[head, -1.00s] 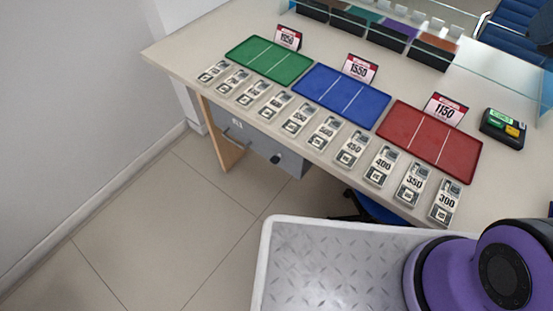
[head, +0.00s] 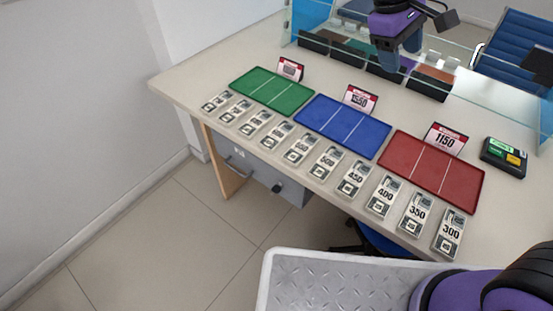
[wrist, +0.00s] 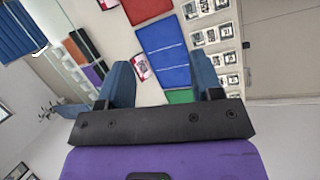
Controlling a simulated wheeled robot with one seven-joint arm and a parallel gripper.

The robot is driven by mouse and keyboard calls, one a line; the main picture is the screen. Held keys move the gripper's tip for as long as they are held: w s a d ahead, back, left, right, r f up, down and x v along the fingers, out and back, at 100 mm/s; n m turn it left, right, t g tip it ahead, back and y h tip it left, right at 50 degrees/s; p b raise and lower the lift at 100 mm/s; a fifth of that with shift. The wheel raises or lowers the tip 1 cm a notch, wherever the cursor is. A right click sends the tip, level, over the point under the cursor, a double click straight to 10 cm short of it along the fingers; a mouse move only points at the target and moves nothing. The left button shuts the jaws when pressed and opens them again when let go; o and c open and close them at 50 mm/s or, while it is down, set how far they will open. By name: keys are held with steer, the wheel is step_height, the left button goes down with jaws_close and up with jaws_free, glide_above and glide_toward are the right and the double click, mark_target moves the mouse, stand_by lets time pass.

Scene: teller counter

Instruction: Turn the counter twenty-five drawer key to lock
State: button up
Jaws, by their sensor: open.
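A grey drawer (head: 250,167) is set under the front edge of the counter in the head view. Its front carries a small pale label too small to read, a bar handle (head: 234,164) at the left and a dark round key or lock knob (head: 277,188) at the right. How the key is turned cannot be made out. My gripper (head: 400,58) is high above the back of the counter, far from the drawer. In the wrist view its two blue fingers (wrist: 162,72) are apart with nothing between them.
On the counter (head: 190,78) lie green (head: 262,86), blue (head: 335,119) and red (head: 425,164) trays, price cards, and a row of numbered packs along the front edge. A card terminal (head: 503,157) is at right. A glass screen (head: 480,78) stands behind. Floor before the drawer is clear.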

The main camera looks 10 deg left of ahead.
steer(key=w+a+f+n+h, duration=0.4)
steer(key=a+f, duration=0.6)
steer(key=f, duration=0.1)
steer(key=n+t+h, duration=0.3)
steer(key=n+t, duration=0.6)
steer(key=n, duration=0.1)
glide_above(276, 189)
steer(key=s+a, duration=0.2)
steer(key=a, duration=0.1)
step_height(276, 189, down, 28)
steer(key=s+a+f+n+t+y, duration=0.1)
steer(key=s+f+n+t, duration=0.25)
steer(key=f, duration=0.45)
steer(key=s+a+f+n+t+y, duration=0.1)
steer(key=s+f+n+t+y, duration=0.2)
steer(key=f, duration=0.4)
steer(key=shift+n+h, duration=0.35)
steer(key=shift+h, duration=0.25)
steer(key=x, duration=1)
steer(key=shift+d+f, duration=0.1)
steer(key=shift+f, duration=0.2)
steer(key=shift+c, duration=0.4)
steer(key=c, duration=0.9)
steer(key=shift+o, duration=0.2)
